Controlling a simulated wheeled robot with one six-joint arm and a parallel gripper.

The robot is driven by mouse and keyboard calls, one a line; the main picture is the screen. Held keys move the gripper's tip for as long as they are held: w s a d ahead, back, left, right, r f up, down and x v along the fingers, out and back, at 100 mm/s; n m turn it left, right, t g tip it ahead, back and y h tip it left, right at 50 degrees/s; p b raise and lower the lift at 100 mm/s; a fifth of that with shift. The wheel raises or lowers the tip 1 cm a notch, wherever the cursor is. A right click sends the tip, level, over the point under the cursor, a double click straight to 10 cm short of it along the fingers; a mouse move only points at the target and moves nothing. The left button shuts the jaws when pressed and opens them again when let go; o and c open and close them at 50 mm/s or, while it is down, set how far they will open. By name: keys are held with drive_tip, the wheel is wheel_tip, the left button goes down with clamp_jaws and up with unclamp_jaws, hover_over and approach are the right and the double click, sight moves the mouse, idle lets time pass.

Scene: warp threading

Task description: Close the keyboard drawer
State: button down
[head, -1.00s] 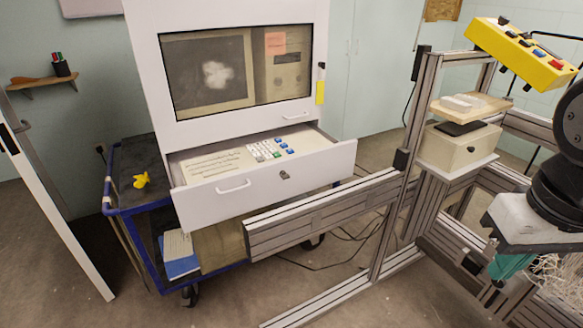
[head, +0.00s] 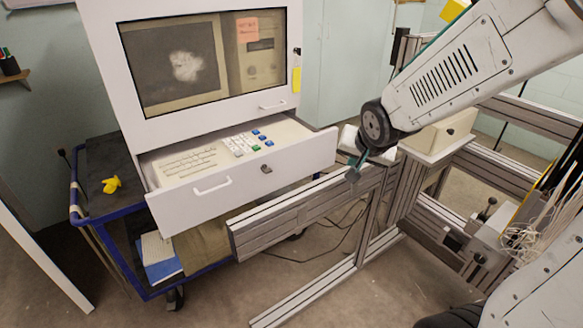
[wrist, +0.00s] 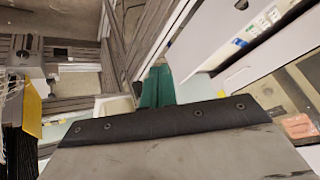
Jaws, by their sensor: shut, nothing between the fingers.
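The keyboard drawer (head: 287,168) is pulled out of the white cabinet (head: 107,70) below its screen window. A keyboard with white, blue and green keys (head: 240,146) lies inside it. The drawer front has a white handle (head: 212,186) and a dark lock (head: 266,169). My gripper (head: 354,172) has teal fingers and is shut and empty, a little to the right of the drawer's right end, apart from it in the head view. In the wrist view the teal fingers (wrist: 156,88) point toward the frame, and the drawer front (wrist: 268,60) shows at the upper right.
An aluminium frame beam (head: 290,217) runs in front of and below the drawer. A blue-edged cart (head: 92,214) stands under the cabinet, with a yellow object (head: 111,185) on top. A beige box (head: 437,133) sits on the frame at right.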

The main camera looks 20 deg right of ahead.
drive_tip(key=w+f+m+t+y, duration=0.2)
drive_tip(key=w+f+m+t, duration=0.1)
drive_tip(key=w+f, duration=0.55)
drive_tip(key=m+t+y, duration=0.4)
drive_tip(key=m, duration=0.1)
approach(288, 164)
drive_tip(key=x, duration=0.6)
drive_tip(key=shift+s+f, duration=0.1)
drive_tip(key=shift+w+a, duration=0.15)
drive_tip(key=shift+w, duration=0.2)
